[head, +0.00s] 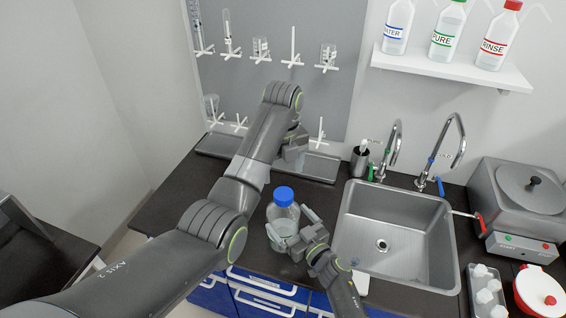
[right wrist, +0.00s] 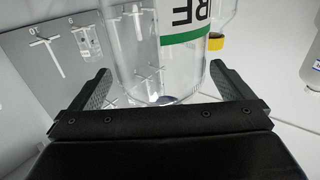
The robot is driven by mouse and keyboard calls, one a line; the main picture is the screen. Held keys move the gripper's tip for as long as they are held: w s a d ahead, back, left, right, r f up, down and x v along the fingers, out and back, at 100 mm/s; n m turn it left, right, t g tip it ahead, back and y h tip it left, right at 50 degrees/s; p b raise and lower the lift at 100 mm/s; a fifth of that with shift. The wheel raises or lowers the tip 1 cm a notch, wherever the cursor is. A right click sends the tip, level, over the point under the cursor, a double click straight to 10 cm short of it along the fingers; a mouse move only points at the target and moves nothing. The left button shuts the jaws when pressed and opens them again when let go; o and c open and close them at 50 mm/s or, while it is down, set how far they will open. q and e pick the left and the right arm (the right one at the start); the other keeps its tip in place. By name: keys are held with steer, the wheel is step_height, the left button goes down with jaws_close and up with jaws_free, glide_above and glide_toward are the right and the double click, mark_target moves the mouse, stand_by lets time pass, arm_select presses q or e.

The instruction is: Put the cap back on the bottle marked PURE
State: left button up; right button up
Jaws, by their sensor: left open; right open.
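A clear glass bottle (head: 283,222) with a blue cap (head: 284,196) on its top stands upright on the dark counter, left of the sink. I cannot tell if the cap is tightened. In the right wrist view the clear bottle (right wrist: 140,60) shows a green band and the letters "RE". My right gripper (head: 293,229) is open, with its fingers on either side of the bottle's lower body; both fingers also show in the right wrist view (right wrist: 160,80). My left gripper (head: 295,150) is open and higher, behind the cap; its fingertips are partly hidden by the arm.
The steel sink (head: 345,215) lies just right of the bottle. A shelf (head: 450,68) holds wash bottles, one labelled PURE (head: 446,30) with a green cap. A peg rack (head: 270,50) hangs behind my left arm. A heating unit (head: 515,210) stands at the right.

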steer(key=v, duration=1.4)
steer(key=shift+p, duration=0.35)
